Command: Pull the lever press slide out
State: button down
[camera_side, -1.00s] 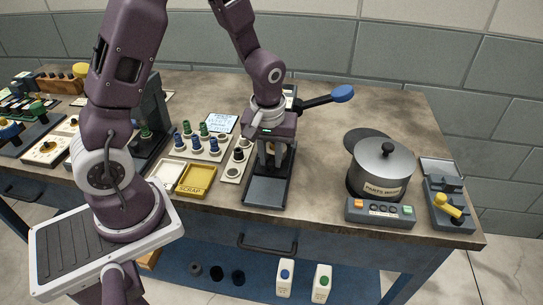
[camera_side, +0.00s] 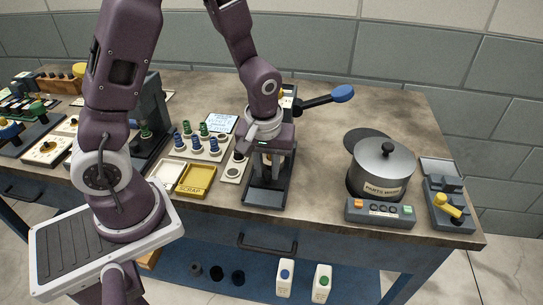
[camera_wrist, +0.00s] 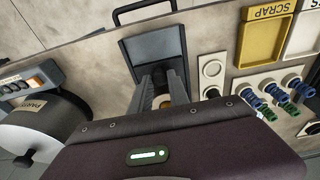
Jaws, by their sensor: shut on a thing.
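The lever press has a dark base plate (camera_side: 264,196) at the middle of the bench and an arm with a blue knob (camera_side: 343,93) reaching right. My gripper (camera_side: 264,166) is low over the base plate. In the wrist view its two fingers (camera_wrist: 162,82) are shut on a small dark part, which I take to be the slide's grip (camera_wrist: 160,88). A small orange and cream piece (camera_wrist: 165,102) shows close behind it. The base plate's front (camera_wrist: 155,47) is bare in the wrist view. My wrist hides most of the press and slide.
A lidded pot (camera_side: 382,165) and a button box (camera_side: 380,213) stand to the right. A yellow scrap tray (camera_side: 196,180), a pale tray and a rack of green and blue pegs (camera_side: 203,146) lie close to the left. The bench's front edge and drawer handle (camera_side: 267,244) are near the base plate.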

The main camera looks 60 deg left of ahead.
jog(key=shift+s+d, duration=1.4)
jog(key=shift+s, duration=0.05)
jog(key=shift+s+d, duration=1)
jog(key=shift+d, duration=0.05)
jog(key=c, duration=0.6)
grip_release()
jog(key=shift+r, duration=0.1)
notch_tip(320, 180, up, 7)
